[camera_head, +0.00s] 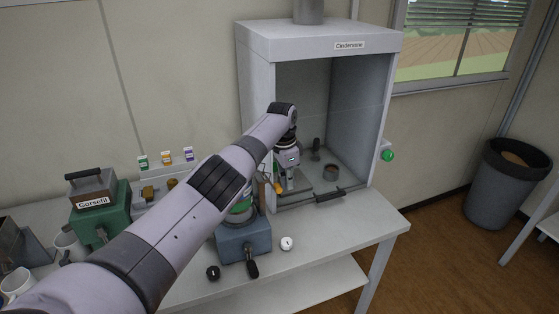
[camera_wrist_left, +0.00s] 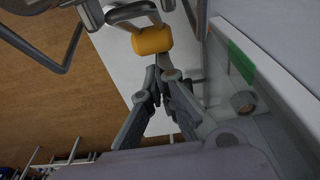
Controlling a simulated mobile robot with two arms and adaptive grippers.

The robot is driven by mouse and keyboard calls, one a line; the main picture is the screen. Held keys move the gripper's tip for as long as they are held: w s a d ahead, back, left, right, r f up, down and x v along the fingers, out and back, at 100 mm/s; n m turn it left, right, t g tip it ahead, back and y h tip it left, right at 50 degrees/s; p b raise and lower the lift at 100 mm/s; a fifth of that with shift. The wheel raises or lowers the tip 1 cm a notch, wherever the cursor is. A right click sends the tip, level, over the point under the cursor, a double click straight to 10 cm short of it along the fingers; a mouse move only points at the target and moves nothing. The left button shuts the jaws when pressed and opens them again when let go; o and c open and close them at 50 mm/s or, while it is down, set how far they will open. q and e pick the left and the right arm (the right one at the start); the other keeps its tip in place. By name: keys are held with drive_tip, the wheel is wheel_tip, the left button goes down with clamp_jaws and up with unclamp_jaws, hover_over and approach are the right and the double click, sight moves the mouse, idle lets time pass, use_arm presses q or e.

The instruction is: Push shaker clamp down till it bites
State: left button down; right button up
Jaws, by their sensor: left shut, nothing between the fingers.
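The shaker is a blue-grey box (camera_head: 243,238) on the bench in front of the fume hood, with a green-ringed round top partly hidden by my left arm. The clamp's orange grip (camera_wrist_left: 153,40) sits on a grey metal bar in the left wrist view. A small orange part also shows beside my gripper in the head view. My left gripper (camera_wrist_left: 160,76) is shut and empty, its fingertips close to the orange grip; I cannot tell whether they touch. My right gripper is not in view.
The fume hood (camera_head: 320,43) stands open behind, with small items inside. A black knob (camera_head: 213,272) and a white knob (camera_head: 286,243) are near the shaker. The bench's right front is clear.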

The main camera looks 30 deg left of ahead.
use_arm(q)
drive_tip(key=shift+s+a+f, duration=0.25)
drive_tip(key=shift+s+f, duration=0.15)
drive_tip(key=shift+f, duration=0.35)
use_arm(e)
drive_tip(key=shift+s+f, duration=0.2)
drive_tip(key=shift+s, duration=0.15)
use_arm(q)
drive_tip(key=shift+r, duration=0.1)
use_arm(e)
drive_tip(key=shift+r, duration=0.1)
use_arm(q)
drive_tip(key=shift+r+p, duration=0.65)
drive_tip(key=shift+r, duration=0.05)
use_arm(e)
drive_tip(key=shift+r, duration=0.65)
